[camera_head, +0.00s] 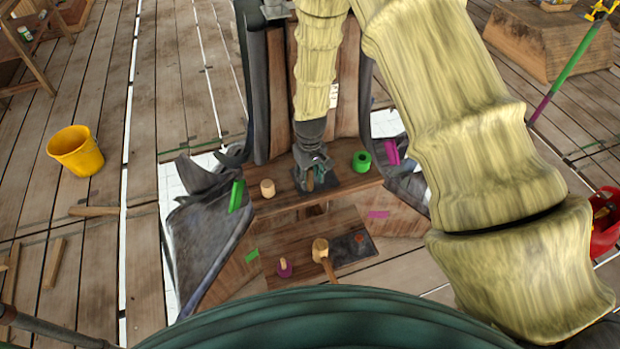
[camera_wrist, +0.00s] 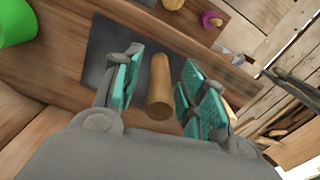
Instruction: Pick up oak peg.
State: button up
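The oak peg (camera_wrist: 159,88) is a plain wooden cylinder, seen in the wrist view between my gripper's teal-padded fingers. It stands over a dark mat (camera_wrist: 101,48) on the wooden bench. Gaps show on both sides of it, and neither pad visibly touches it. My gripper (camera_wrist: 160,82) is open around the peg. In the head view my gripper (camera_head: 311,178) points down at the bench, and the peg is partly hidden by the fingers.
A mallet (camera_head: 322,250) and a magenta-based knob (camera_head: 284,268) are on the lower level. A yellow bucket (camera_head: 76,150) stands left, a red one (camera_head: 605,225) right.

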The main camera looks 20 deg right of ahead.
grip_shut()
jog(key=shift+r, duration=0.15)
